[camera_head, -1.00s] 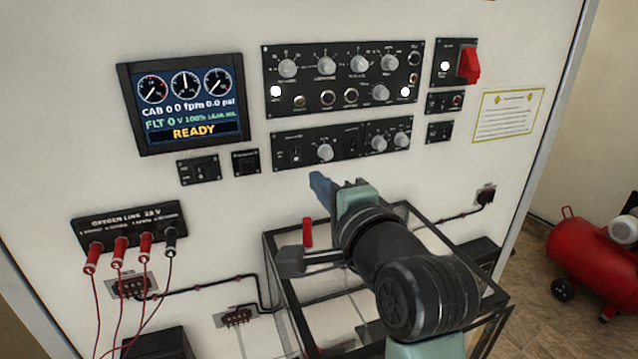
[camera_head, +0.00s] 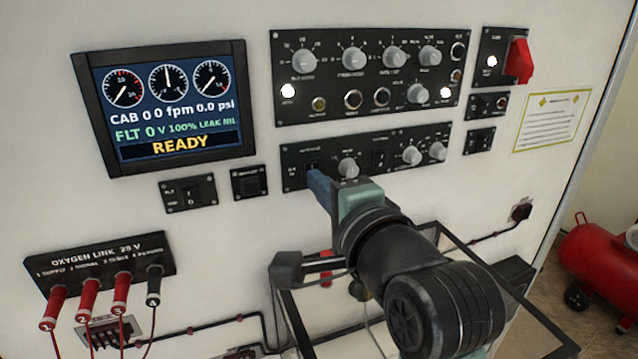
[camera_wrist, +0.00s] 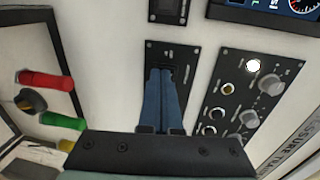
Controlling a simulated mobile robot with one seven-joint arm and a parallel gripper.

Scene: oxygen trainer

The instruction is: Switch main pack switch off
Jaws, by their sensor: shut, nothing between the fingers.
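My gripper (camera_head: 313,178) is shut, with no object visible between its blue fingers. Its tips are at the left end of the lower black panel (camera_head: 290,172), right by a small toggle switch (camera_head: 312,166) there. I cannot read its label or tell whether it is the main pack switch. In the wrist view my gripper (camera_wrist: 164,74) points at the same panel (camera_wrist: 190,58), and its tips cover the switch area. Whether they touch it, and the lever's position, I cannot tell. Another toggle (camera_head: 380,158) sits further right, past a grey knob (camera_head: 348,168).
The display (camera_head: 165,105) reads READY. Above is a larger knob panel (camera_head: 365,75); at right is a red-guarded switch (camera_head: 518,60). Small switch panels (camera_head: 188,193) sit lower left. Red plugs (camera_head: 88,300) hang at far left. A black-framed stand (camera_head: 455,245) is below my arm.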

